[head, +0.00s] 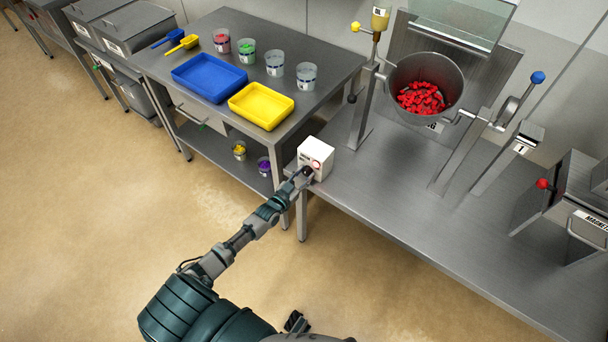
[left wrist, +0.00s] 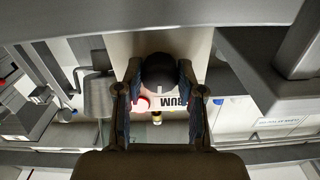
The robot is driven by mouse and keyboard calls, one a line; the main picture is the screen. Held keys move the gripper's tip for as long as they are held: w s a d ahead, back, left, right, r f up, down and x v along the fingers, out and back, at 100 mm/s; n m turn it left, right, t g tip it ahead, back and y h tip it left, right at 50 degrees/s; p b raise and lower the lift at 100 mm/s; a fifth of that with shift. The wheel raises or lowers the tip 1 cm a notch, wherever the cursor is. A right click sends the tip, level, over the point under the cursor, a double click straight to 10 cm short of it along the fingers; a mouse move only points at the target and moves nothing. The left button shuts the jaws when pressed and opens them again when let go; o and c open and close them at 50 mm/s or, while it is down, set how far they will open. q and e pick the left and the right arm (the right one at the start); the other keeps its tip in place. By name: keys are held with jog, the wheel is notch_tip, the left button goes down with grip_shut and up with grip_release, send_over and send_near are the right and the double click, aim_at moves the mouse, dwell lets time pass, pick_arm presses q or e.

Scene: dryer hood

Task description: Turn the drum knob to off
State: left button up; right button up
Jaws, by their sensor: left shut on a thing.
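The drum knob (left wrist: 159,73) is a round dark knob with a pale mark, on the front of a white control box (head: 316,157). The box stands at the front left corner of the steel bench. In the head view the gripper hides the knob. My right gripper is not in view.
A metal drum (head: 425,85) holding red pieces hangs on a stand behind the box. A side table (head: 325,62) with a blue tray (head: 209,77), a yellow tray (head: 261,105) and several cups adjoins at left. The bench front (head: 400,190) is clear.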

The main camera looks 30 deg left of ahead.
pick_arm(q)
jog(key=n, duration=0.5)
jog(key=shift+s+d+f+n, duration=0.1)
jog(key=shift+f+n, duration=0.15)
jog(key=shift+n, duration=0.05)
jog(key=n, duration=0.3)
jog(key=shift+b, duration=0.3)
jog(key=shift+n, duration=0.7)
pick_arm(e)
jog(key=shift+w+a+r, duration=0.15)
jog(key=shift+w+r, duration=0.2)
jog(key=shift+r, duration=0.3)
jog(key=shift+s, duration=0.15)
